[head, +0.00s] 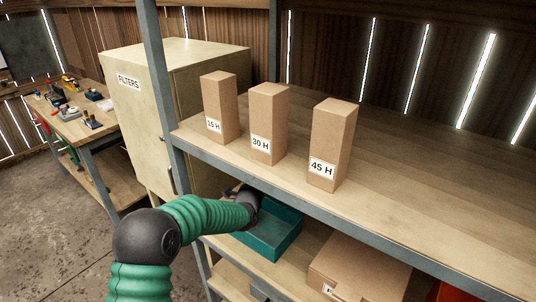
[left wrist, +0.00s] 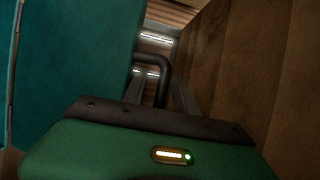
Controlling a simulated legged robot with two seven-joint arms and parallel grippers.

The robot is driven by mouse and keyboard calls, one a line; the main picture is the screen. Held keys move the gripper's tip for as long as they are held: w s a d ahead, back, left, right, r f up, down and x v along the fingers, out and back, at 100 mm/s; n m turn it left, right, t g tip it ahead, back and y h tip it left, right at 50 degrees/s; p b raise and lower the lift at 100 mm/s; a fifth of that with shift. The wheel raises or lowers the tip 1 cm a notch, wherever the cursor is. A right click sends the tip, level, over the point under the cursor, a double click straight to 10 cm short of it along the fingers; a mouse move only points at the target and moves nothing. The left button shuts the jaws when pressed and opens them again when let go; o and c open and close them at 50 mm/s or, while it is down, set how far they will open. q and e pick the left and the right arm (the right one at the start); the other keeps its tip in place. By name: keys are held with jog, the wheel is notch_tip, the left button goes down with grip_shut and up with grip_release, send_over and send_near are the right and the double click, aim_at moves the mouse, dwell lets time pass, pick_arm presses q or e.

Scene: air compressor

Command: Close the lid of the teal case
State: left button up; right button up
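The teal case (head: 272,243) stands on the shelf below the upper board. Its open interior shows in the head view, and the board and my arm hide its back part. My left arm reaches in from the left, with its dark wrist (head: 245,203) at the case's back left. In the left wrist view, a teal panel of the case (left wrist: 70,65) fills the left side. My left gripper (left wrist: 162,92) has its grey fingers apart, with a dark bent bar (left wrist: 161,66) between or just beyond them. I cannot tell whether they touch it. My right gripper is out of view.
Three cardboard boxes, 15 H (head: 220,105), 30 H (head: 269,124) and 45 H (head: 332,143), stand on the upper shelf (head: 430,170). A grey post (head: 165,90) is close to my arm. A cardboard box (head: 360,268) lies right of the case.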

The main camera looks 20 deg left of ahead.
pick_arm(q)
jog(key=shift+w+a+f, duration=0.15)
jog(key=shift+w+a, duration=0.3)
jog(key=shift+a, duration=0.05)
jog(key=shift+d, duration=0.6)
jog(key=shift+d+r, duration=0.2)
jog(key=shift+d, duration=0.35)
jog(key=c, duration=0.5)
jog(key=shift+c, duration=1)
jog(key=shift+s+a, duration=0.15)
jog(key=shift+a, duration=0.3)
grip_shut()
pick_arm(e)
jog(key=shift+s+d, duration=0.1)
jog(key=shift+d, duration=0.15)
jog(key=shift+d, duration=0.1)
